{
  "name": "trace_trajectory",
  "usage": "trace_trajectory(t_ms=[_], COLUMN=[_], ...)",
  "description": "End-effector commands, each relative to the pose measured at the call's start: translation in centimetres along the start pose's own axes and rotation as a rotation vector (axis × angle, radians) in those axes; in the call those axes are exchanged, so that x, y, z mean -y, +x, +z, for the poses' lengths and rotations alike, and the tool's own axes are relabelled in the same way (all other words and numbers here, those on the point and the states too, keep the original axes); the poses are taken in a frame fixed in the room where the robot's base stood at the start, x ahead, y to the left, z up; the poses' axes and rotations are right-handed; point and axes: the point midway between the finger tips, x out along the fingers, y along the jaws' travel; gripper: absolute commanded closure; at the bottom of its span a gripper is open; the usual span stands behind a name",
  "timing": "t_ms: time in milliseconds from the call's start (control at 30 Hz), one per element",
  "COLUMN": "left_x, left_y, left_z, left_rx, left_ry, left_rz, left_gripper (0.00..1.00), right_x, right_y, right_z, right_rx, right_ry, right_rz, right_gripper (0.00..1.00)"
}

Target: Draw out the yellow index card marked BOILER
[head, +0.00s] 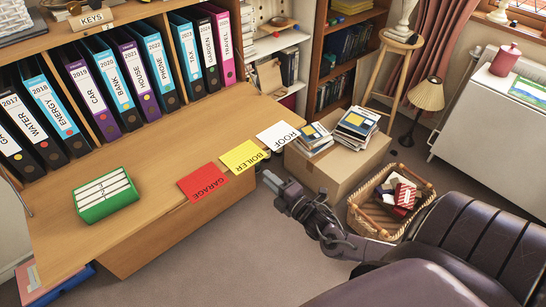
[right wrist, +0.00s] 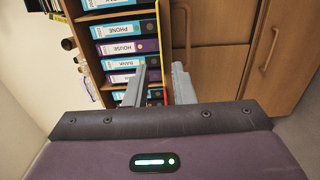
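The yellow BOILER card (head: 243,157) lies at the front edge of the wooden desk top (head: 150,190), between the red GARAGE card (head: 203,183) and the white ROOF card (head: 278,136). My right gripper (head: 269,178) is in front of the desk edge, a little right of and below the yellow card in the head view, apart from it. In the right wrist view its two fingers (right wrist: 158,88) stand apart with nothing held. A thin red and yellow strip shows between them, too small to identify surely. My left gripper is not in view.
A green box (head: 106,196) sits on the desk. Labelled binders (head: 97,95) fill the shelf behind. A cardboard box (head: 335,168) with stacked books (head: 355,127) and a wicker basket (head: 362,215) stand right of my gripper. The carpet before the desk is clear.

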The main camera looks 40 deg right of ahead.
Motion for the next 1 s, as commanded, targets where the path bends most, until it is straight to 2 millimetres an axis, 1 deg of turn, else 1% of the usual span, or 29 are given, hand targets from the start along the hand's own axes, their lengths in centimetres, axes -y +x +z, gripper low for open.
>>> trace_trajectory(t_ms=[33, 300, 500, 700, 1000], left_x=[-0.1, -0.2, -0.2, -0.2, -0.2], left_y=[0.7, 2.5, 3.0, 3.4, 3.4], left_z=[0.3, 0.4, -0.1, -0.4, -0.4], left_rx=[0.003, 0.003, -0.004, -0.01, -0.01], left_ry=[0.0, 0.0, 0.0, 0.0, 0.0], left_rz=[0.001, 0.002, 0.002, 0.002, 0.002], left_gripper=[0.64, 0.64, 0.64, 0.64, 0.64], right_x=[0.2, 0.3, 0.2, 0.1, 0.1], right_y=[0.7, 3.9, 6.0, 7.1, 7.3], right_z=[0.0, 0.0, 0.0, 0.0, 0.0], right_rx=[0.001, 0.0, 0.001, 0.002, 0.001], right_ry=[-0.001, 0.0, 0.001, 0.001, 0.001], right_rz=[0.003, 0.002, 0.0, -0.001, -0.002], right_gripper=[0.77, 0.77, 0.77, 0.77, 0.77])
